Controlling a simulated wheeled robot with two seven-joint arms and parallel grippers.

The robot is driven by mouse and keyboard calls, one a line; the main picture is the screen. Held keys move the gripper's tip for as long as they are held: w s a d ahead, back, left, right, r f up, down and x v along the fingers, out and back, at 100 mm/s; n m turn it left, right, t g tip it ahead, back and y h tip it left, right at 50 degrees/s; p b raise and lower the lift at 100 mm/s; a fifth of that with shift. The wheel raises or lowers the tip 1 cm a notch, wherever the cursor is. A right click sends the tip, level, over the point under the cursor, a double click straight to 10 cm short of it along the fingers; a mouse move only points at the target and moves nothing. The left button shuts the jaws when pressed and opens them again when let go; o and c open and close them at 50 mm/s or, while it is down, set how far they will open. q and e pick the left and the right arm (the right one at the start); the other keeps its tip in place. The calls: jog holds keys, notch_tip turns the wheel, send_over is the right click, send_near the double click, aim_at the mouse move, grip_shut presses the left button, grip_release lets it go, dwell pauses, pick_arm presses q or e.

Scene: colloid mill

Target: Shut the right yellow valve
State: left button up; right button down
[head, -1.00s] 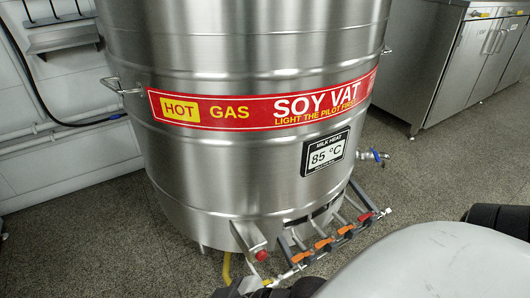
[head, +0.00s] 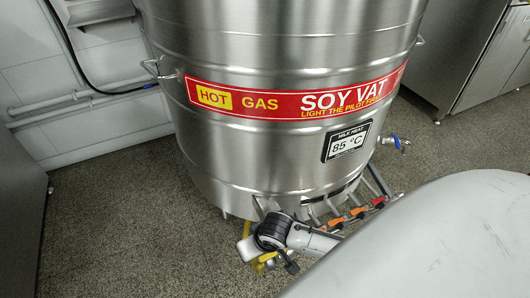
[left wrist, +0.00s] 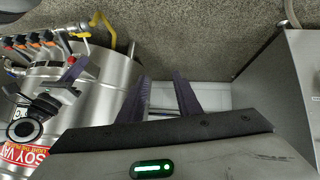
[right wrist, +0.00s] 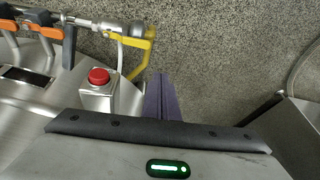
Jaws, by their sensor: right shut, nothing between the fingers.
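A yellow valve handle (right wrist: 138,65) shows in the right wrist view at the end of a metal gas pipe. It is bent, and I cannot tell how far it is turned. My right gripper (right wrist: 161,78) is shut and empty, its purple fingers just below and right of the yellow handle, with no clear contact. In the head view, yellow parts (head: 265,258) show low by the vat, partly covered by my arm; the fingers are not clear there. My left gripper (left wrist: 160,78) is open and empty above the floor, seen only in its own wrist view.
The steel soy vat (head: 270,160) fills the middle. A box with a red button (right wrist: 98,76) stands close left of my right fingers. Orange-handled valves (head: 335,221) line the burner pipe. A steel cabinet (right wrist: 290,130) stands at the right wrist view's right. Floor between is clear.

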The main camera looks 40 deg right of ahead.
jog(key=m+h, duration=0.1)
jog(key=m, duration=0.1)
send_over(268, 257)
jog(key=w, duration=0.3)
notch_tip(268, 257, down, 2)
pick_arm(q)
jog(key=shift+s+a+f, duration=0.1)
jog(key=shift+a+f, duration=0.05)
pick_arm(e)
jog(key=shift+s+d, duration=0.2)
jog(key=shift+d, duration=0.1)
